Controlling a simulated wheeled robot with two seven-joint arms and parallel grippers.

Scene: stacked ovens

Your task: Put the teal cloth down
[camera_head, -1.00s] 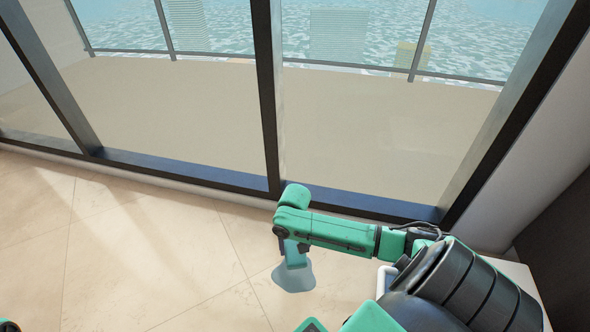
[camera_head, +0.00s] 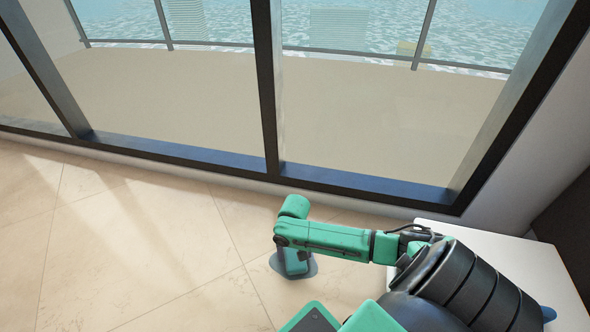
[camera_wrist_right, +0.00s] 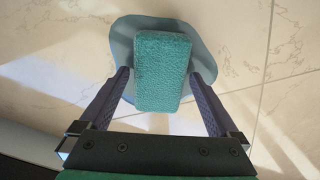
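My right gripper (camera_head: 295,268) hangs at the end of my green arm over the tile floor, pointing down. In the right wrist view, the teal cloth (camera_wrist_right: 161,68) is a thick, textured block between the two dark fingers (camera_wrist_right: 160,72). The fingertips sit against its two sides. A smooth grey-blue flared piece (camera_wrist_right: 204,62) spreads behind the cloth, and I cannot tell whether it belongs to it. It also shows around the gripper's lower end in the head view (camera_head: 312,268). The cloth's teal face is hidden there. My left gripper is not in view.
A white surface (camera_head: 562,282) stands at the lower right, beside my right arm. Framed glass windows (camera_head: 370,130) run along the back. The tile floor (camera_head: 130,250) at left is clear.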

